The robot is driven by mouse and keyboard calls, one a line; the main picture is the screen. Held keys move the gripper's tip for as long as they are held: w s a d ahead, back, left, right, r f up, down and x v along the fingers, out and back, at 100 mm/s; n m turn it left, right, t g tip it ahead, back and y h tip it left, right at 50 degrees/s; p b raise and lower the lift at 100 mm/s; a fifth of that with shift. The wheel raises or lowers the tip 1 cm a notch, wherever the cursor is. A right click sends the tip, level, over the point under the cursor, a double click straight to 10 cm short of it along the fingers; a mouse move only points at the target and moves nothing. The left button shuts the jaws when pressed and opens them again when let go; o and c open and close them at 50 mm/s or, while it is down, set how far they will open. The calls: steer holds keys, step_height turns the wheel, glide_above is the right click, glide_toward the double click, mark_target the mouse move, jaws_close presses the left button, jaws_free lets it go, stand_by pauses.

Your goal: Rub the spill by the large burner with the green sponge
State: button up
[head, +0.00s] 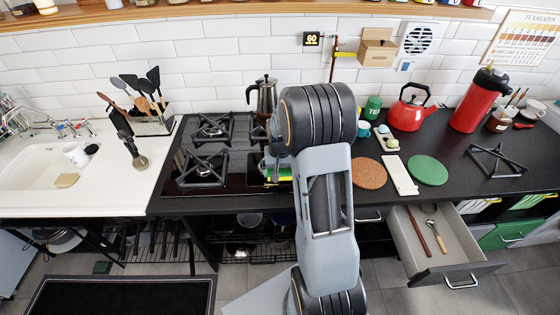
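The black gas hob (236,150) is in the middle of the head view, its right part hidden behind my arm. Two burners show on its left, a back one (212,127) and a front one (203,170). I cannot tell which burner is the large one. No spill can be made out. A green and yellow sponge (277,175) shows at the left edge of my arm, over the front right of the hob. My gripper (270,164) is mostly hidden by my arm and is right at the sponge. Its fingers cannot be seen clearly, nor whether they grip it.
A red kettle (408,110), cork mat (369,173), white spoon rest (400,175) and green mat (427,170) are to the right. An open drawer (404,232) juts out at front right. The white counter (115,190) is clear in front.

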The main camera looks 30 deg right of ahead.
steer(key=shift+r+p, duration=0.8)
steer(key=shift+r, duration=0.65)
